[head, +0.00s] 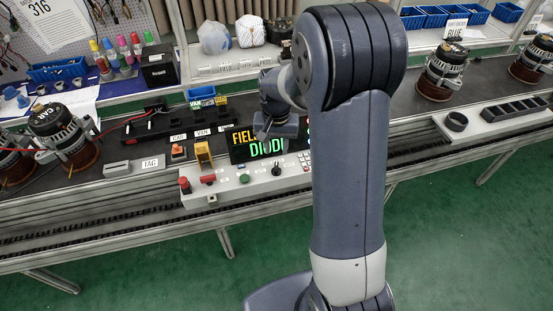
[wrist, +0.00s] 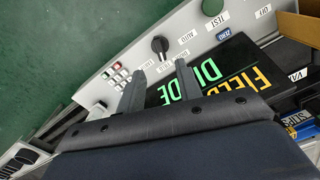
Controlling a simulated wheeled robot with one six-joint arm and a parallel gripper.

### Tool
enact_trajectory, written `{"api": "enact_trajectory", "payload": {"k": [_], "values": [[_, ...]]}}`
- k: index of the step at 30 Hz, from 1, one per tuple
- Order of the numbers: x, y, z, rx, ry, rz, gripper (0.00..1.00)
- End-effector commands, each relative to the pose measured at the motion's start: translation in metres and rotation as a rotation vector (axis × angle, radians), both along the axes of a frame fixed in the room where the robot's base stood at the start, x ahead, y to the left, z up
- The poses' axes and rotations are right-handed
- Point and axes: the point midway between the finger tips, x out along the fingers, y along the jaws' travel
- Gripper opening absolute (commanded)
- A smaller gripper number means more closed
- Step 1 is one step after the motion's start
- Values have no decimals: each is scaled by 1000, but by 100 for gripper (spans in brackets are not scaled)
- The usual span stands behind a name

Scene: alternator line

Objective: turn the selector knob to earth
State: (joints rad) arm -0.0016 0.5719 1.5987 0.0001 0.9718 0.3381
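The selector knob (wrist: 160,44) is a black knob on the light grey control panel (wrist: 110,62), with small white labels around it. One label reads AUTO; the others are too small to read surely, so I cannot pick out earth or tell the pointed position. The knob also shows in the head view (head: 276,170), at the panel's right part. My gripper (wrist: 160,69) is open, its two fingers apart and empty, with the knob just beyond the fingertips and not touched. In the head view my gripper (head: 272,128) is above the display, partly hidden by my arm.
A black display (wrist: 205,77) with FIELD in yellow and DIODE in green stands behind the knob. A keypad (wrist: 118,73), a green TEST button (wrist: 212,7) and a red button (head: 184,184) share the panel. Alternators (head: 62,133) stand along the line.

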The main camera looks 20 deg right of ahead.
Motion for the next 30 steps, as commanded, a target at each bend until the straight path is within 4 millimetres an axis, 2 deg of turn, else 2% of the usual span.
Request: {"api": "enact_trajectory", "payload": {"k": [6, 12, 18, 25, 30], "values": [[-1, 0, -44, 0, 5, 0, 34], [0, 0, -69, -1, 1, 1, 34], [0, 0, -78, 0, 0, 1, 34], [0, 0, -78, 0, -1, 1, 34], [0, 0, -78, 0, -1, 1, 20]]}}
